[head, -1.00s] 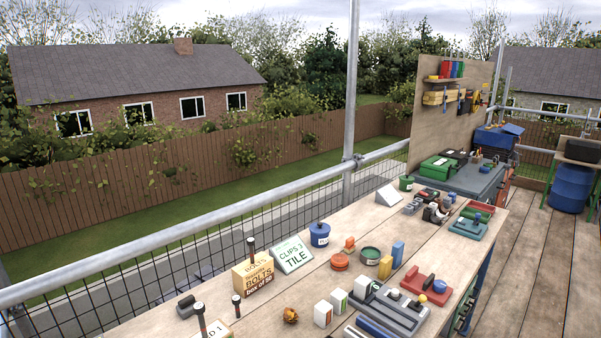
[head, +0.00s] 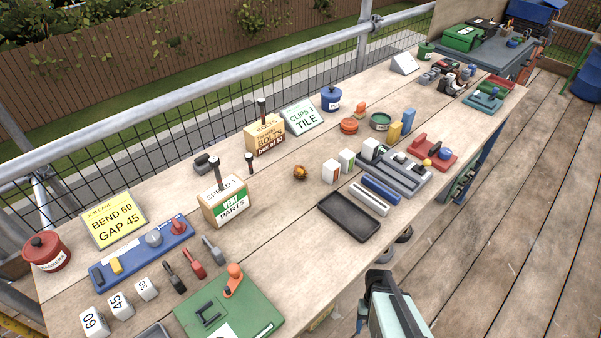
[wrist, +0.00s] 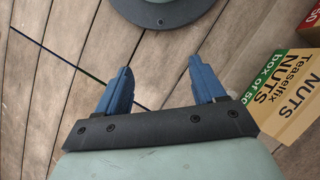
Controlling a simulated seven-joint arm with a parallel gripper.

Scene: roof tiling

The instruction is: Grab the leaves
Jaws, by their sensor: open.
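The leaves (head: 300,172) show in the head view as a small orange-brown clump on the bare wood of the workbench (head: 270,205), near its middle. They lie left of two small white boxes and apart from them. My gripper (wrist: 163,75) is open and empty in the wrist view, its two blue fingers spread over the deck boards. In the head view a pale green part of my arm shows at the bench's front edge, to the lower right of the leaves. The leaves are not in the wrist view.
A VENT PARTS box (head: 226,202) stands left of the leaves, a BOLTS box (head: 264,135) behind, and a black tray (head: 349,216) to the front right. A green board (head: 228,312) lies at the front. A NUTS box (wrist: 285,85) is on the right in the wrist view.

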